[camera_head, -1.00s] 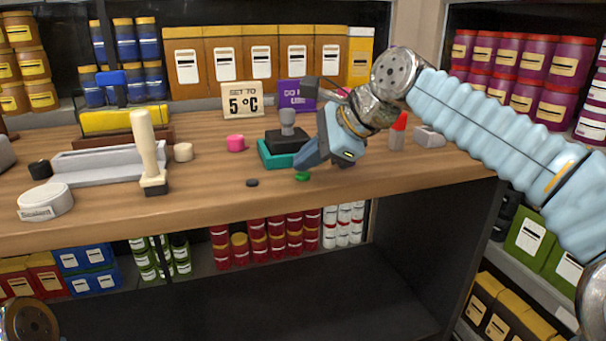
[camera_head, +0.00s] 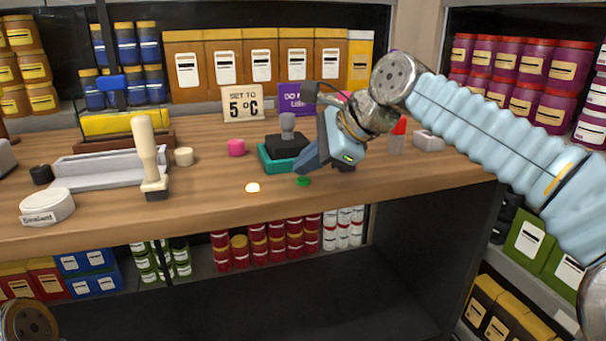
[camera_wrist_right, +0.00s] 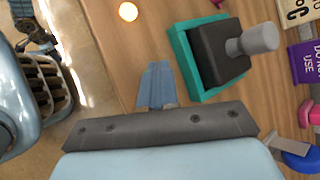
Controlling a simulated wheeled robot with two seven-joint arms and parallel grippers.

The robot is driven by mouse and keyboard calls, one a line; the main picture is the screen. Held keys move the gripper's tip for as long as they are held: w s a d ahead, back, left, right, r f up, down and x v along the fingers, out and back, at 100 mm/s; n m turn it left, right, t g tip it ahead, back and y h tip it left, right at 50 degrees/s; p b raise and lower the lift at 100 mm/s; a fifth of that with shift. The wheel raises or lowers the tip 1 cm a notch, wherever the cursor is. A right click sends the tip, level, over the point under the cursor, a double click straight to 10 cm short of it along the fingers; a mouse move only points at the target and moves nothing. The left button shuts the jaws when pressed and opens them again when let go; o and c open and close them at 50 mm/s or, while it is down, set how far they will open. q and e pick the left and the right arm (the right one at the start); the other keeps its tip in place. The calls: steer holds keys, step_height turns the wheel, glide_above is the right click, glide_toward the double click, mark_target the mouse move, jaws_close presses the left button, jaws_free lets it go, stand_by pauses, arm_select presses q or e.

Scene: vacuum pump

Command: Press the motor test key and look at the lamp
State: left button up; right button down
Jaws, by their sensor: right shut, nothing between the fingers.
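The round lamp (camera_head: 252,187) near the table's front edge glows white; it also glows at the top of the right wrist view (camera_wrist_right: 128,11). The green key (camera_head: 303,181) lies to its right on the table. My right gripper (camera_head: 302,169) is shut and empty, its blue fingertips pointing down right at the key. I cannot tell whether they touch it. In the wrist view the shut fingers (camera_wrist_right: 158,72) hide the key. Behind them stands a black block with a grey knob (camera_head: 288,122) on a teal base (camera_head: 264,156). My left gripper is out of view.
A pink knob (camera_head: 236,147), a cream-handled tool (camera_head: 144,140), a grey tray (camera_head: 95,172) and a white round piece (camera_head: 47,206) stand to the left. A "5 °C" sign (camera_head: 242,104) stands behind. The front strip of the table is mostly clear.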

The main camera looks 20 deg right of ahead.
mark_target(307, 180)
steer(key=shift+r, duration=0.35)
steer(key=shift+r+p, duration=0.1)
steer(key=shift+p, duration=0.2)
step_height(307, 180, up, 3)
steer(key=p, duration=0.3)
steer(key=shift+r, duration=0.95)
steer(key=shift+f, duration=0.1)
